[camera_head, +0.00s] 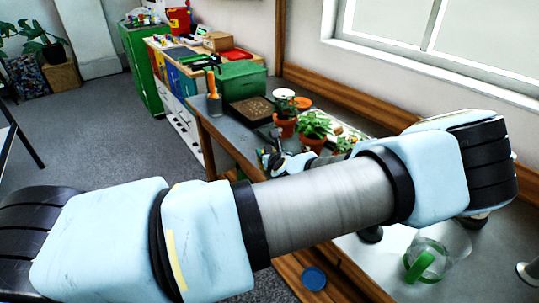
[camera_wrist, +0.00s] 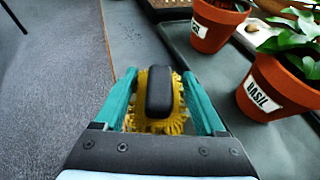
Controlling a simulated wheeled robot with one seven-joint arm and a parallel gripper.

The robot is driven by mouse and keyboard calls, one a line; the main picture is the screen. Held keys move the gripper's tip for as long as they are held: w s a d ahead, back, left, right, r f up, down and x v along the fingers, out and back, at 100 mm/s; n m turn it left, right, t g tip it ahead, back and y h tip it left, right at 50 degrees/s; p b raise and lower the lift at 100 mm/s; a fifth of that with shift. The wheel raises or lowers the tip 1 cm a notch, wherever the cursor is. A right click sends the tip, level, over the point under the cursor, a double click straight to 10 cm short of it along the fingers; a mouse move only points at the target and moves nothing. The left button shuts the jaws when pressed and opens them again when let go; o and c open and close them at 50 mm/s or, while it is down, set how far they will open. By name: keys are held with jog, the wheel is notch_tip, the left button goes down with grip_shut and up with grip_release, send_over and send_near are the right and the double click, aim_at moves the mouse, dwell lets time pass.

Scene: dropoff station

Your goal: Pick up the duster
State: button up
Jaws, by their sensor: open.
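The duster (camera_wrist: 172,122) has yellow bristles and a rounded black handle or back on top. In the wrist view it lies on the dark grey table top near its left edge. My gripper (camera_wrist: 158,74) has two teal fingers spread apart, one on each side of the duster. The fingers are not closed on it, and I cannot tell whether either one touches it. In the head view my arm crosses the picture, and I cannot make out the duster there.
Potted plants stand close right of my gripper, including a terracotta pot labelled BASIL (camera_wrist: 265,88) and another terracotta pot (camera_wrist: 214,25). A green box (camera_head: 241,80) and a brown tray (camera_head: 251,110) stand farther back. A green-handled clear jug (camera_head: 426,262) stands at front right.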

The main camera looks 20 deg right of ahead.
jog(key=shift+w, duration=0.1)
grip_shut()
dwell(0.6)
